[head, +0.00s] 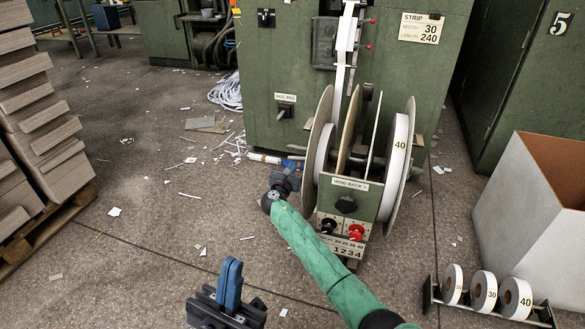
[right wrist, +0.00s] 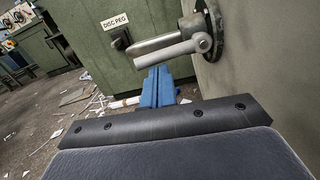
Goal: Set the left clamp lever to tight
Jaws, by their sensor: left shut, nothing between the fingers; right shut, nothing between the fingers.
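In the right wrist view a grey metal clamp lever (right wrist: 170,50) points left from a round hub on the pale side disc of the reel unit (right wrist: 245,75). My right gripper (right wrist: 157,72) is shut and empty, its blue fingertips just under the lever's free end. I cannot tell whether they touch. In the head view my right gripper (head: 293,163) is at the left side of the reel unit (head: 345,205), and the lever is hidden or too small to make out. My left gripper (head: 232,265) is shut and empty, low in the view, over the floor.
The reel unit has a front panel with knobs (head: 345,204) and large discs. A green cabinet (head: 270,105) with a disc peg switch (head: 285,105) stands behind. A white bin (head: 530,195) and a rack of rolls (head: 485,290) stand right. Paper scraps litter the floor.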

